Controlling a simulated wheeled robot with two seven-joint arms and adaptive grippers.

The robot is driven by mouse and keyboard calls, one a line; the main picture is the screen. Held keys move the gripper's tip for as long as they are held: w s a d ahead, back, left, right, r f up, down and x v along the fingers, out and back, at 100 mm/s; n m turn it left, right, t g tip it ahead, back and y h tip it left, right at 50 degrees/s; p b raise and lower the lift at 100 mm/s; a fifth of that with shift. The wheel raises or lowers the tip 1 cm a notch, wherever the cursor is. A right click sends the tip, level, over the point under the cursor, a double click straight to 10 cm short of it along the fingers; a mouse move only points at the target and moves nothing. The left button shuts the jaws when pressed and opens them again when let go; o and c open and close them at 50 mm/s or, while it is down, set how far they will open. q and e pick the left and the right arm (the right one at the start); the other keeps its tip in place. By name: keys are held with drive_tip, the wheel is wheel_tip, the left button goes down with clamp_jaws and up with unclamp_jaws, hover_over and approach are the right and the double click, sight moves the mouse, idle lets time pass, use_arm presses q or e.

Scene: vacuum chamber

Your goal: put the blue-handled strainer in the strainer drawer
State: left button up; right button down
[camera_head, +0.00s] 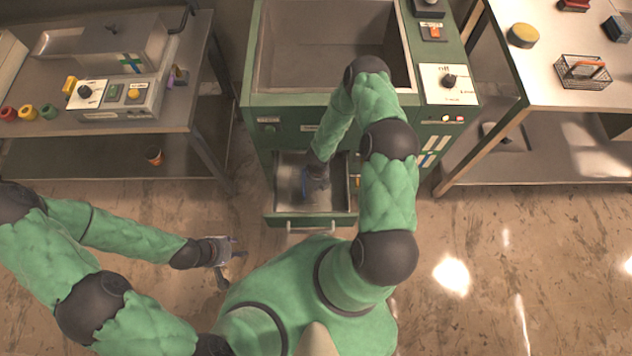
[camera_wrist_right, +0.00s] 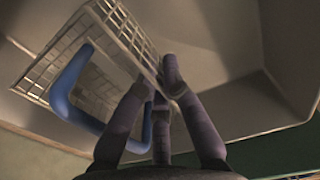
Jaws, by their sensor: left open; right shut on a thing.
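The strainer drawer (camera_head: 285,218) is pulled out from the lower front of the green machine. My right gripper (camera_head: 317,182) reaches down into its opening. In the right wrist view the gripper (camera_wrist_right: 162,82) is shut on the strainer, a wire-mesh basket (camera_wrist_right: 98,58) with a blue handle (camera_wrist_right: 72,92). The strainer is tilted in that view, with pale drawer walls around it. In the head view only a bit of blue shows beside the fingers; arm and gripper hide the rest. I cannot tell whether it touches the drawer floor. My left gripper (camera_head: 228,248) is open and empty over the floor.
The green machine (camera_head: 262,100) has an open chamber above the drawer. A right-hand table (camera_head: 545,85) holds a wire basket with a red-orange handle (camera_head: 583,72) and a yellow round object (camera_head: 522,35). A left-hand bench (camera_head: 55,128) carries a control box. Floor at right is clear.

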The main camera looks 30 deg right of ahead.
drive_tip(key=shift+w+a+f, duration=0.15)
drive_tip(key=shift+f, duration=0.1)
drive_tip(key=shift+f+b, duration=0.5)
drive_tip(key=shift+f, duration=1.05)
drive_tip(key=shift+f, duration=0.1)
drive_tip(key=c, duration=1.8)
unclamp_jaws()
drive_tip(key=shift+f, duration=0.1)
drive_tip(key=o, duration=0.4)
